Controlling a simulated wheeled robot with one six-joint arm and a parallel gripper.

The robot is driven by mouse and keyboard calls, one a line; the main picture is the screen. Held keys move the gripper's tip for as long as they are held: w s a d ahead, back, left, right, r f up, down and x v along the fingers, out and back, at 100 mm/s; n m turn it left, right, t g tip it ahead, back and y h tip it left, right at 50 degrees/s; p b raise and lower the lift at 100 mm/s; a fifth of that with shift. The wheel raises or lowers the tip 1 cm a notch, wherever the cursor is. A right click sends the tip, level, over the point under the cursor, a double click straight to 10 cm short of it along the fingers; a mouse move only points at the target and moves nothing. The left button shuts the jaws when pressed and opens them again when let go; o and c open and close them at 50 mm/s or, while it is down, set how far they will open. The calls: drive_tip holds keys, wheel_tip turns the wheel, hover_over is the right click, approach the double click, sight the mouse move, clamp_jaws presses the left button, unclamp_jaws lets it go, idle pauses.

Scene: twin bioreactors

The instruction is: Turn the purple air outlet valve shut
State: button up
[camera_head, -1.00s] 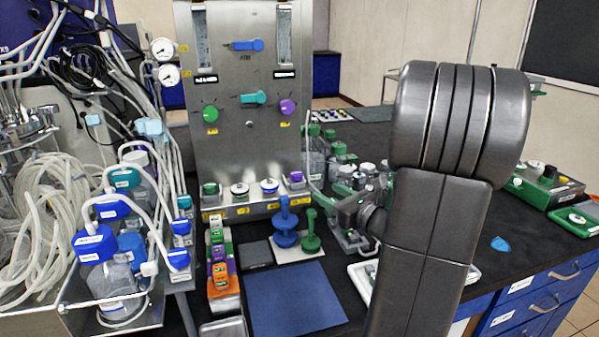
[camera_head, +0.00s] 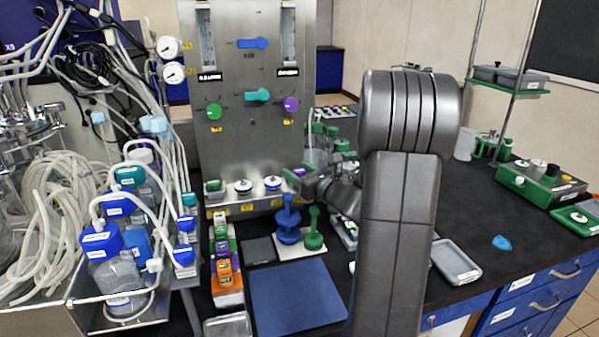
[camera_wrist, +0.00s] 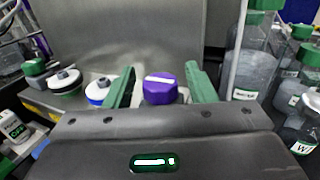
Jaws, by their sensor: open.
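A purple valve (camera_wrist: 161,88) with a white stripe across its top sits at the right end of the row of knobs along the foot of the steel panel. The stripe lies roughly sideways in the wrist view. My gripper (camera_wrist: 160,70) is open, with one green finger on each side of the purple valve. I cannot tell whether either finger touches it. In the head view my gripper (camera_head: 306,180) is at the right end of the row and largely hides the valve.
White-topped knobs (camera_wrist: 66,82) and (camera_wrist: 99,90) stand left of the valve. Green-capped bottles (camera_wrist: 252,60) stand close on the right. A blue stand (camera_head: 288,222) and a green stand (camera_head: 314,232) are just below my gripper. Another purple knob (camera_head: 291,104) is higher on the panel.

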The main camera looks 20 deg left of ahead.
drive_tip(key=c, duration=1)
drive_tip(key=shift+o, duration=0.2)
drive_tip(key=shift+f+t+b, duration=0.15)
drive_tip(key=shift+t+b, duration=0.15)
drive_tip(key=shift+b, duration=0.45)
drive_tip(key=shift+m+t+h+b, duration=0.55)
drive_tip(key=shift+m+t+h, duration=0.05)
drive_tip(key=shift+m, duration=0.1)
drive_tip(key=o, duration=1)
drive_tip(key=shift+c, duration=0.2)
drive_tip(key=v, duration=1.3)
drive_tip(key=shift+s+d, duration=0.25)
drive_tip(key=shift+d, duration=0.05)
